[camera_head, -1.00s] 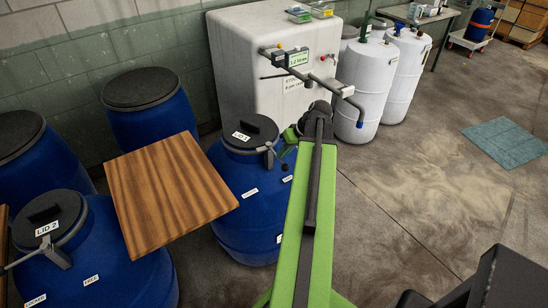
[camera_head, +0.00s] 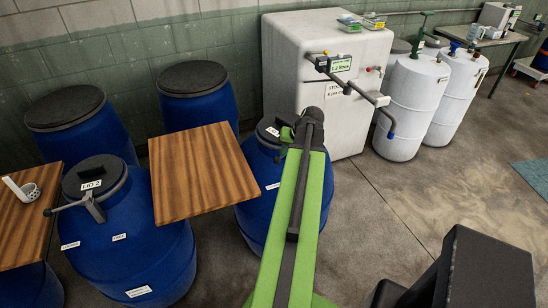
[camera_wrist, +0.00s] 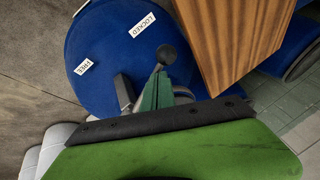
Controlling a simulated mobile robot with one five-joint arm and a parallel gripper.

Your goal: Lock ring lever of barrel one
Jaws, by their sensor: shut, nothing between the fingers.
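Barrel one (camera_head: 258,222) is blue with a dark lid marked LID 1 (camera_head: 270,130). My arm covers its right side and the lever in the head view. In the wrist view the barrel (camera_wrist: 98,40) carries a FREE label (camera_wrist: 83,67) and a LOCKED label (camera_wrist: 143,25). The ring lever's dark round knob (camera_wrist: 166,54) shows just below the LOCKED label, nearer to it than to FREE. My gripper (camera_wrist: 156,92) is shut and empty, its green fingers close to the knob end of the lever. I cannot tell whether they touch.
A wooden board (camera_head: 203,172) juts beside barrel one, close to the lever in the wrist view (camera_wrist: 235,40). A second barrel marked LID 2 (camera_head: 130,250) stands to the left. Open floor (camera_head: 400,215) lies to the right.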

